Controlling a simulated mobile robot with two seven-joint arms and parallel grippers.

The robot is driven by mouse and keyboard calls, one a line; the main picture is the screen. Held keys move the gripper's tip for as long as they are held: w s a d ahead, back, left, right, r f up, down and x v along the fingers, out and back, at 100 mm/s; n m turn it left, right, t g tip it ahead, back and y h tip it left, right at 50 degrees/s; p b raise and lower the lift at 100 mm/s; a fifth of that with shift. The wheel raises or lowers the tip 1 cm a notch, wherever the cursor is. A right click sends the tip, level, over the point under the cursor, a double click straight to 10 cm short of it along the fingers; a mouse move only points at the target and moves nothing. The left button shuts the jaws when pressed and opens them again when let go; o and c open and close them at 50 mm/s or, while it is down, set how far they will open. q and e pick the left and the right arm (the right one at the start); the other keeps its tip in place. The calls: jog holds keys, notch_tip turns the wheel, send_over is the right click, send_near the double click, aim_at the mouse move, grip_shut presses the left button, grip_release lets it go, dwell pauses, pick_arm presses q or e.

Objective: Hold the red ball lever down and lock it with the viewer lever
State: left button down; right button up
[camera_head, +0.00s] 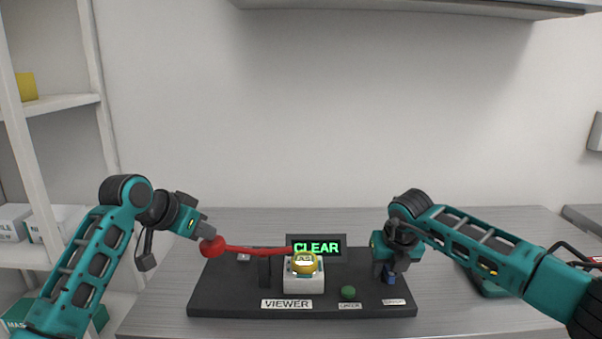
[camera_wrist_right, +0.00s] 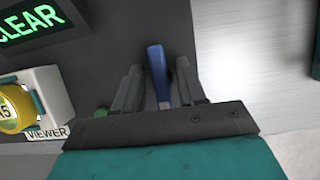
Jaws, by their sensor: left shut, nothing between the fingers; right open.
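The red ball (camera_head: 211,247) sits at the left end of a red lever arm (camera_head: 255,250) that runs nearly level to a dark post. My left gripper (camera_head: 206,233) is shut and empty, with its tips at the top of the ball; contact is hard to tell. A white block with a yellow round piece (camera_head: 304,264) stands behind the label VIEWER (camera_head: 287,304); it also shows in the right wrist view (camera_wrist_right: 15,108). A blue upright lever (camera_head: 389,277) stands at the right. My right gripper (camera_wrist_right: 160,90) is open, its fingers on either side of the blue lever (camera_wrist_right: 159,75).
A display (camera_head: 317,247) reads CLEAR in green at the back of the black base (camera_head: 235,297). A green button (camera_head: 348,293) sits between the white block and blue lever.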

aim_at(204, 246)
pick_arm(q)
jog(key=shift+s+d+f, duration=0.1)
jog(key=shift+d+f, duration=0.05)
jog(key=shift+f, duration=2)
pick_arm(e)
jog(key=c, duration=0.6)
pick_arm(q)
jog(key=shift+r, duration=0.1)
pick_arm(e)
jog(key=n+y, duration=0.1)
jog(key=n, duration=0.2)
jog(key=shift+n, duration=0.3)
jog(key=shift+a+n+y, duration=0.1)
jog(key=shift+n+y, duration=0.4)
jog(key=shift+n, duration=0.1)
jog(key=shift+n+g+y, duration=0.4)
jog(key=shift+n, duration=0.7)
jog(key=shift+n+g+y, duration=0.3)
jog(key=shift+n+g, duration=0.1)
jog(key=shift+n, duration=0.9)
